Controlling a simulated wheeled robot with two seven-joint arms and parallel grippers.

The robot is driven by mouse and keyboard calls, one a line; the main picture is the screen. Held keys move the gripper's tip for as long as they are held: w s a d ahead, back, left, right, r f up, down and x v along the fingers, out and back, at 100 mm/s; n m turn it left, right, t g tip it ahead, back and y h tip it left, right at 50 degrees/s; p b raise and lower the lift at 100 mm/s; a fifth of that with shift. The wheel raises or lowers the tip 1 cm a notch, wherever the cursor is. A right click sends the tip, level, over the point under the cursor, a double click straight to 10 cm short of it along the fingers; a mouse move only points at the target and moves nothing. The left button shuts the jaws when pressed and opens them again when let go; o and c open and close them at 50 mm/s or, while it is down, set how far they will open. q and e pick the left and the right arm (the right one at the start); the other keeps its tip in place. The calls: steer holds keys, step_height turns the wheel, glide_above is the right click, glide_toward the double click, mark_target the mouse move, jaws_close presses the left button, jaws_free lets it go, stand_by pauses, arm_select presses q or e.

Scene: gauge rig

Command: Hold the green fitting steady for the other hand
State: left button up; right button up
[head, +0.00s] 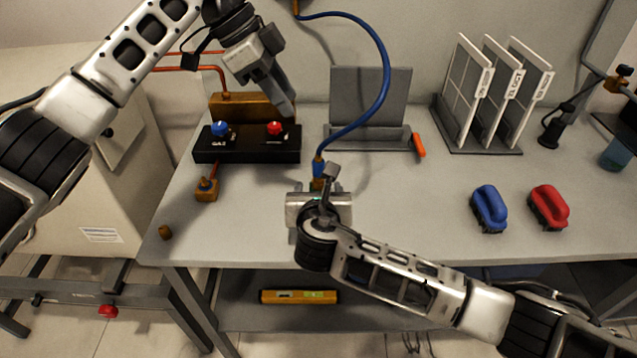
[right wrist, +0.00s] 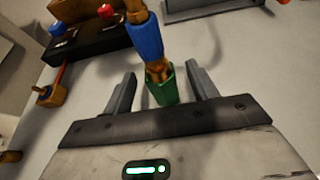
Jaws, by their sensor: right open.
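The green fitting (right wrist: 166,85) hangs below a brass piece (right wrist: 155,68) and a blue sleeve (right wrist: 146,40) in the right wrist view. My right gripper (right wrist: 160,72) is open, with one finger on each side of the fitting and a visible gap to both. In the head view my right gripper (head: 318,187) hides the fitting; the blue sleeve (head: 319,166) at the end of the blue hose (head: 386,75) shows just above it. My left gripper (head: 286,105) is over the right part of the black valve box; its finger gap does not show.
The black box (head: 245,156) carries a blue knob (head: 220,129) and a red knob (head: 274,128). A grey stand (head: 370,95), an orange-handled tool (head: 418,145), a panel rack (head: 480,140), a blue brush (head: 488,208) and a red brush (head: 548,206) are on the table.

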mark_target(318, 184)
steer(key=shift+x, duration=1.9)
steer(key=c, duration=1.2)
steer(key=shift+c, duration=0.2)
